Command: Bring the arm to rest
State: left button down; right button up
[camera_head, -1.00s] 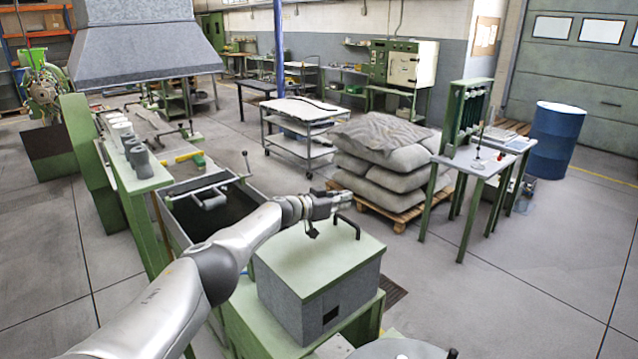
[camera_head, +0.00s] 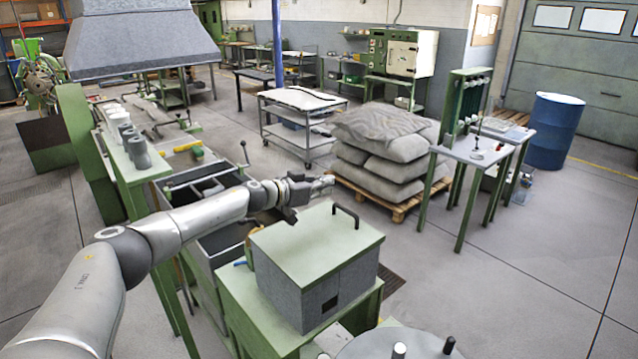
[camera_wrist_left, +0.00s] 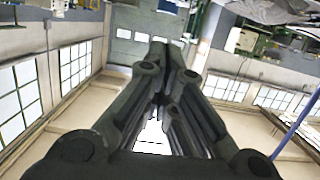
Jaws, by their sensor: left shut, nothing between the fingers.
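My left arm (camera_head: 160,232) reaches in from the left in the head view. Its gripper (camera_head: 328,181) is above and behind the green-topped box and points to the right, toward the stacked sacks. In the left wrist view the two dark fingers (camera_wrist_left: 165,62) meet at their tips, and nothing is between them. My right gripper is not in view.
A grey box with a green lid (camera_head: 315,245) and a black handle stands on a green table close under the gripper. Stacked grey sacks (camera_head: 385,150) lie on a pallet beyond it. A dark trough (camera_head: 205,190) lies behind the arm. Open floor (camera_head: 540,270) is at the right.

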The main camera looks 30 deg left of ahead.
pick_arm(q)
jog(key=shift+s+a+r, duration=0.2)
jog(key=shift+s+r, duration=0.15)
jog(key=shift+s, duration=0.1)
jog(key=shift+s+a+r, duration=0.15)
jog(key=shift+s+r, duration=0.2)
jog(key=shift+s, duration=0.1)
